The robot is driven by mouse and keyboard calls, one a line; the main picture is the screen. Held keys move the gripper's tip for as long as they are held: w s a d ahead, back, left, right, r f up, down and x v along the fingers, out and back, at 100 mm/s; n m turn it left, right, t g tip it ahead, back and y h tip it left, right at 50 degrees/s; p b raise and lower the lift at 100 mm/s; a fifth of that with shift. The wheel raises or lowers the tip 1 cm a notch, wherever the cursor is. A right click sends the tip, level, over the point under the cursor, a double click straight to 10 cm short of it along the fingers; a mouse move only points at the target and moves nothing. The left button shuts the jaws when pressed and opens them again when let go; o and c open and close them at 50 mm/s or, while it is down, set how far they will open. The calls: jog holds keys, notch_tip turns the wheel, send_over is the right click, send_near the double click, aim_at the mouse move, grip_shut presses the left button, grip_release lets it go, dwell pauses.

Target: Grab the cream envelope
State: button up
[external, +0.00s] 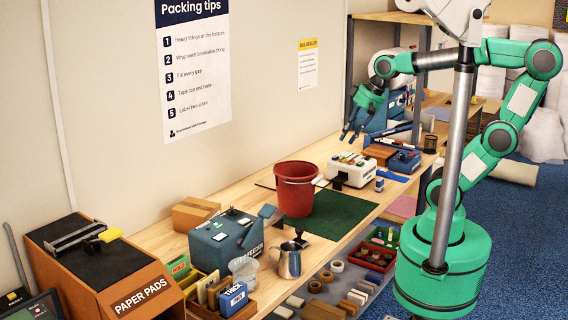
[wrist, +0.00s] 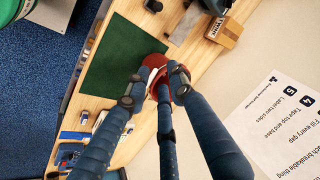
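I cannot pick out a cream envelope for certain in either view. A pale flat piece (external: 320,181) shows at the right of the red bucket (external: 295,196); whether it is an envelope I cannot tell. In the wrist view, something whitish (wrist: 154,61) shows at the red bucket (wrist: 166,61), partly hidden by my fingers. My gripper (external: 354,134) hangs in the air above the bench, right of the bucket and higher than it.
The bucket stands on a green mat (external: 345,212) with bare room at its right. A white slotted unit (external: 352,169) stands beyond the mat. A metal jug (external: 289,261), a blue-grey machine (external: 222,242) and a carton (external: 195,212) stand nearer the left.

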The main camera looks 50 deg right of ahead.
jog(key=w+a+f+m+g+y, duration=0.1)
jog(key=w+a+m, duration=0.1)
jog(key=w+a, duration=0.4)
jog(key=w+a+f+m+g+y, duration=0.15)
jog(key=w+a, duration=0.25)
jog(key=a, duration=0.4)
jog(key=m+g+y+p, duration=0.2)
jog(key=m+g+p, duration=0.1)
jog(key=m, duration=0.9)
send_over(213, 274)
jog(key=d, duration=0.6)
notch_tip(213, 274, down, 21)
jog(key=shift+a, duration=0.2)
jog(key=shift+f+b, duration=0.15)
jog(key=shift+b, duration=0.15)
jog(key=shift+b+x, duration=0.65)
jog(key=shift+x, duration=3.6)
jog(key=shift+w+a, duration=0.1)
jog(key=shift+a, duration=0.05)
